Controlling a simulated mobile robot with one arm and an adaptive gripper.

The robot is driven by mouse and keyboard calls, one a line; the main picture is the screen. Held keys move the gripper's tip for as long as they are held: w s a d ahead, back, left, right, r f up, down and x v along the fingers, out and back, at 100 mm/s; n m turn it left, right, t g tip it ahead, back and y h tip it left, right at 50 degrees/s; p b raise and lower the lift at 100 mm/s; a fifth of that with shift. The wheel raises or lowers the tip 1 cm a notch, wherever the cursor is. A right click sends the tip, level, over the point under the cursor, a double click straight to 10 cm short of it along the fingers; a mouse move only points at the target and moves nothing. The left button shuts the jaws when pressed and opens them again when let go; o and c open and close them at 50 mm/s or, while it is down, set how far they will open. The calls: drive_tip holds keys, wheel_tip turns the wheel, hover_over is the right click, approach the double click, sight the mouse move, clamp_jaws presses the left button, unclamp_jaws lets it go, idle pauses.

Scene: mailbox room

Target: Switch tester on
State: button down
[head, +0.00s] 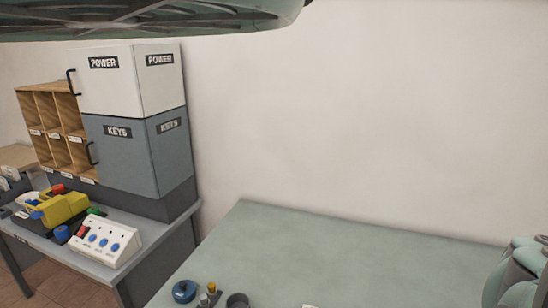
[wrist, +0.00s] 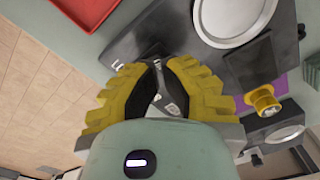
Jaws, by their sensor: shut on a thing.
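My gripper (wrist: 156,70) has two ridged yellow fingers and shows in the wrist view. It is shut on a small dark grey thing (wrist: 170,95), mostly hidden between the fingers; I cannot tell what it is. Just beyond the fingertips lies a dark grey device (wrist: 160,38) with a round silver plate (wrist: 232,18). I cannot tell whether this device is the tester, and no marked tester switch can be read. In the head view, a white sloped panel (head: 110,238) with blue knobs and a red part stands on the left desk. My gripper's fingers do not show there.
A yellow knob (wrist: 264,101) sits right of my gripper, and a red tray (wrist: 88,8) lies upper left. In the head view, a POWER and KEYS cabinet (head: 130,120) stands left. The pale green table (head: 330,255) has a blue round pot (head: 184,291) near its front; its middle is clear.

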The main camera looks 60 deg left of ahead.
drive_tip(key=shift+r+p, duration=1.75)
drive_tip(key=shift+r, duration=0.85)
